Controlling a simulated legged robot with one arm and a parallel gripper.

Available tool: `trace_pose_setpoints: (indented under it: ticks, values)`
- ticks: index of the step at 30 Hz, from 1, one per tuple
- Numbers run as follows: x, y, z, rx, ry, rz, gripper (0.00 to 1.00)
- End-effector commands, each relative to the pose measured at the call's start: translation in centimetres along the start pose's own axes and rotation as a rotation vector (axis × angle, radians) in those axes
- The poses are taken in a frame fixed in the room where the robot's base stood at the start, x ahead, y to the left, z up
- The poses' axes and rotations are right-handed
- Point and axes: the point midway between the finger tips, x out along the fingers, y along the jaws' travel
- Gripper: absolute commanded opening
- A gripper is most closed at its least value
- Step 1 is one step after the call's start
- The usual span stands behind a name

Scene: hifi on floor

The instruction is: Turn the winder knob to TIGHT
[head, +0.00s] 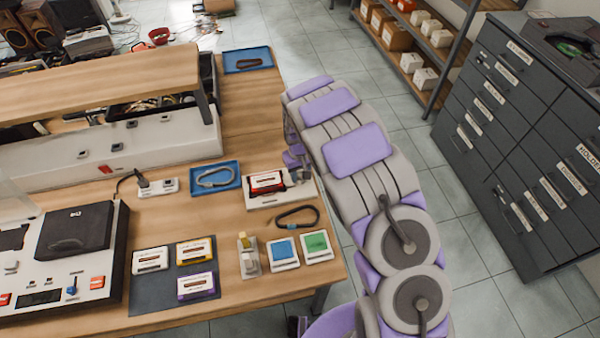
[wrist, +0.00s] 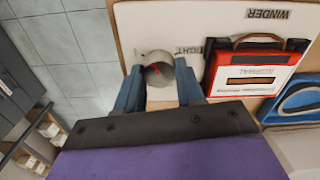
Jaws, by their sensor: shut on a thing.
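The winder board (wrist: 185,25) is a pale plate with upside-down lettering, WINDER and a partly covered word ending in GHT. A round grey metal knob (wrist: 158,70) with a red mark stands near its edge. My gripper (wrist: 158,84) is shut on the knob, with one blue-grey finger on each side. A red-framed cassette (wrist: 250,72) with a white label sits on the board beside the knob. In the head view the winder board (head: 258,204) lies at the table's right edge with my gripper over its right end; the knob is hidden there.
A blue tray (head: 215,178) with a grey loop lies left of the winder. A black strap (head: 297,216), two coloured tiles (head: 283,252) and several cassettes (head: 196,250) lie on the table in front. Tiled floor is open right of the table, before dark drawers (head: 525,140).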

Motion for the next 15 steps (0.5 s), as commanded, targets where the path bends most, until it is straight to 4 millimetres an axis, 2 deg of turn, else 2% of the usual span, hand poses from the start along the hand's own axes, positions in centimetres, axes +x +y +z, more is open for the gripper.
trace_pose_setpoints:
  ticks: [1,5,15]
  values:
    - [0.0,-0.04,-0.01,0.0,0.0,0.0,0.18]
    - [0.0,-0.05,-0.01,0.0,0.0,0.0,0.07]
    - [-0.08,-0.09,0.0,0.057,0.0,0.0,0.07]
